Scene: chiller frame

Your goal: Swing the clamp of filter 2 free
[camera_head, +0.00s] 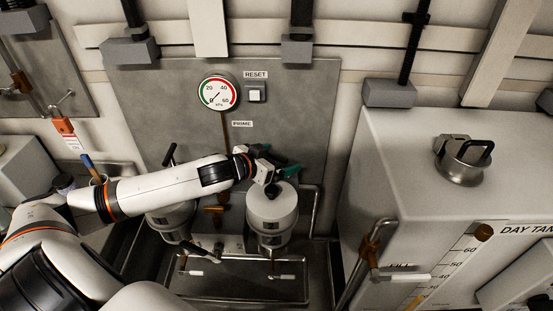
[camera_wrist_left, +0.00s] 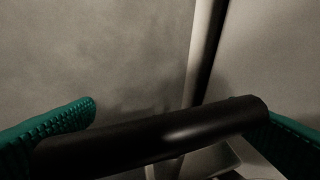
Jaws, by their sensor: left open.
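A pale round canister (camera_head: 272,206), which I take to be filter 2, stands on the right of a pair below the grey panel. My left gripper (camera_head: 277,164) is at its upper back side, with its green fingers apart. In the left wrist view a black round bar (camera_wrist_left: 165,140), which looks like the clamp's handle, lies across between the fingers of my left gripper (camera_wrist_left: 180,122). The fingers are open and the bar is not clearly gripped. In the head view the gripper hides the clamp. My right gripper is not in view.
The other filter (camera_head: 170,220) stands to the left, partly under my left arm, with a black handle (camera_head: 170,154) above it. A pressure gauge (camera_head: 218,92) is on the panel. The day tank (camera_head: 420,150) stands to the right. A metal tray (camera_head: 235,292) lies below.

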